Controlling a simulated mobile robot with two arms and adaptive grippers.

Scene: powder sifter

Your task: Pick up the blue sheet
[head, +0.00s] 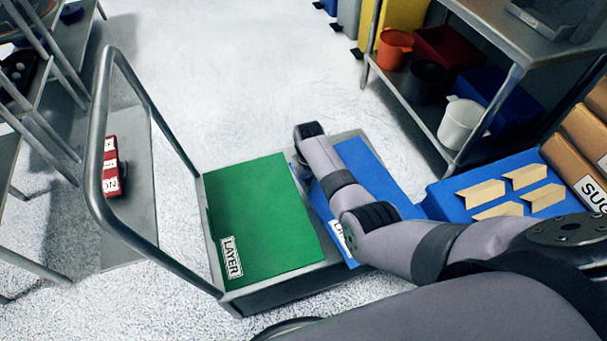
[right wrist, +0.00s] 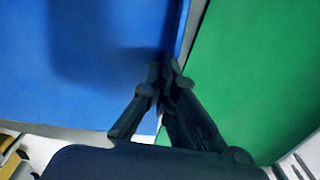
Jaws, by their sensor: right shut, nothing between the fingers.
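The blue sheet (head: 375,170) lies on the right part of a grey flat cart, partly hidden under my right arm. A white label shows in part at its near edge. It fills the left of the right wrist view (right wrist: 80,60). The green sheet (head: 262,215), labelled "LAYER", lies beside it on the left; it also shows in the right wrist view (right wrist: 250,80). My right gripper (right wrist: 165,68) is shut and empty, its fingertips at the blue sheet's edge facing the green sheet. I cannot tell whether they touch it. My left gripper is not in view.
The cart's tall tube handle (head: 100,150) stands at left. A metal shelf (head: 500,45) with buckets and bins stands behind. The floor beyond the cart is clear.

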